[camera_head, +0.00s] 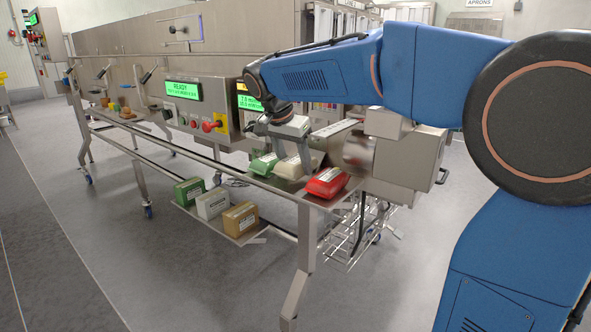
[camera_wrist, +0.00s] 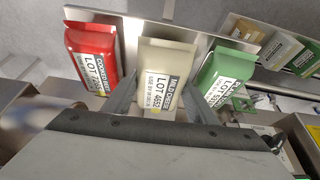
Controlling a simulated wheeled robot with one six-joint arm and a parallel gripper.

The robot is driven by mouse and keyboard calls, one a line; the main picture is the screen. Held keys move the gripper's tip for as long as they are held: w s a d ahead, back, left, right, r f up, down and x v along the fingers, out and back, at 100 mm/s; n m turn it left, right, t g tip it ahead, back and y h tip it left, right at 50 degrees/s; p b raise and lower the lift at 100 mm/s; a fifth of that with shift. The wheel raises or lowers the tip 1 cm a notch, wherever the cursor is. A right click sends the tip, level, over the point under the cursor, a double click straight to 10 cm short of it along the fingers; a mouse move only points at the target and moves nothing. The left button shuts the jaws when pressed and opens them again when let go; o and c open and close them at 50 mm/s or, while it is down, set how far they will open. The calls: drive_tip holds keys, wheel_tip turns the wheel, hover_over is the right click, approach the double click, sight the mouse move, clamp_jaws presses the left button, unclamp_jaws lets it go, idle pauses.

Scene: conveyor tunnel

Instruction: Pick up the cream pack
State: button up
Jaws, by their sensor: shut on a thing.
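The cream pack (camera_wrist: 168,72) has a white label reading LOT 4652 and sits in the middle of the wrist view. In the head view the cream pack (camera_head: 289,168) lies on the steel shelf between a green pack and a red pack. My gripper (camera_wrist: 166,88) has one finger on each side of it and is shut on it. It also shows in the head view, where my gripper (camera_head: 290,150) reaches down over the cream pack and hides part of it. I cannot tell whether the pack is clear of the shelf.
The red pack (camera_head: 326,182) and the green pack (camera_head: 262,165) lie close on either side. A steel machine with a green READY screen (camera_head: 181,88) stands behind. Below, a lower shelf holds a green box (camera_head: 189,191), a white box (camera_head: 213,203) and a tan box (camera_head: 239,219).

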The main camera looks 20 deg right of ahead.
sight(297, 158)
drive_tip(key=v, duration=0.4)
drive_tip(key=shift+w+d+r, duration=0.3)
drive_tip(key=shift+r, duration=0.3)
drive_tip(key=s+a, duration=1.1)
drive_tip(key=a, duration=0.4)
drive_tip(key=shift+a, duration=0.15)
